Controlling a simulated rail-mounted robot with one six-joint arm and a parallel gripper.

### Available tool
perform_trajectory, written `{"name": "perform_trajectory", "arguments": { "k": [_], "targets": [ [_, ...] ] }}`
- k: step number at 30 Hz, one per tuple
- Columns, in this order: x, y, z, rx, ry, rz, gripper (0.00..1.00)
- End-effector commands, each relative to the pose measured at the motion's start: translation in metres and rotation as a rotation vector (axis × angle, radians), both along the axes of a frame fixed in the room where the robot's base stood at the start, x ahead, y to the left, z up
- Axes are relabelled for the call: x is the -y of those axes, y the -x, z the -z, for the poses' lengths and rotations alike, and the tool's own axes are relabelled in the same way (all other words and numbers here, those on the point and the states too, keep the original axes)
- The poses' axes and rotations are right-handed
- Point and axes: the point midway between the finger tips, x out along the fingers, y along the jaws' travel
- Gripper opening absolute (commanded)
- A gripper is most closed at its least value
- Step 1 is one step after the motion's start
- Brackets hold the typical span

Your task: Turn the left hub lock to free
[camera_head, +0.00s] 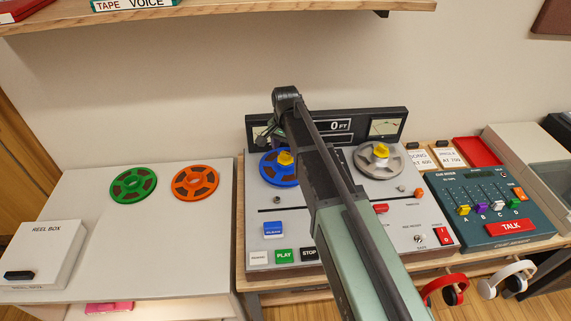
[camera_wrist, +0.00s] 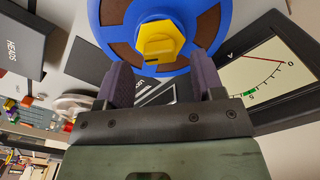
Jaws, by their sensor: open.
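The left hub lock (camera_head: 285,158) is a yellow knob at the centre of the blue reel (camera_head: 270,172) on the left of the tape deck (camera_head: 290,212). In the wrist view the yellow lock (camera_wrist: 160,42) sits in the middle of the blue reel (camera_wrist: 216,25), straight ahead between the fingers. My gripper (camera_wrist: 162,74) is open and empty, its two dark fingers apart on either side of the lock's line. The lock appears beyond the fingertips; I cannot tell how far. In the head view my arm hides part of the deck's middle, and the gripper is largely obscured.
A grey reel (camera_head: 366,163) with its own yellow hub lock (camera_head: 381,150) is on the deck's right. A counter and meter panel (camera_head: 395,126) stands behind the reels. Green (camera_head: 133,185) and orange (camera_head: 195,181) reels lie on the left table. A shelf (camera_head: 220,14) hangs above.

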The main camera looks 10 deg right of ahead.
Motion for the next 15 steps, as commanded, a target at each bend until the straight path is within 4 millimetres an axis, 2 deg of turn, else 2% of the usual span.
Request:
{"name": "perform_trajectory", "arguments": {
  "k": [1, 3, 11, 12, 15],
  "targets": [
    [0.0001, 0.0001, 0.0196, 0.0, 0.0, 0.0, 0.62],
    [0.0001, 0.0001, 0.0253, 0.0, 0.0, 0.0, 0.62],
    [0.0001, 0.0001, 0.0232, 0.0, 0.0, -0.001, 0.62],
    [0.0001, 0.0001, 0.0231, 0.0, 0.0, -0.001, 0.6],
    [0.0, 0.0001, 0.0231, 0.0, 0.0, -0.001, 0.45]
  ]
}}
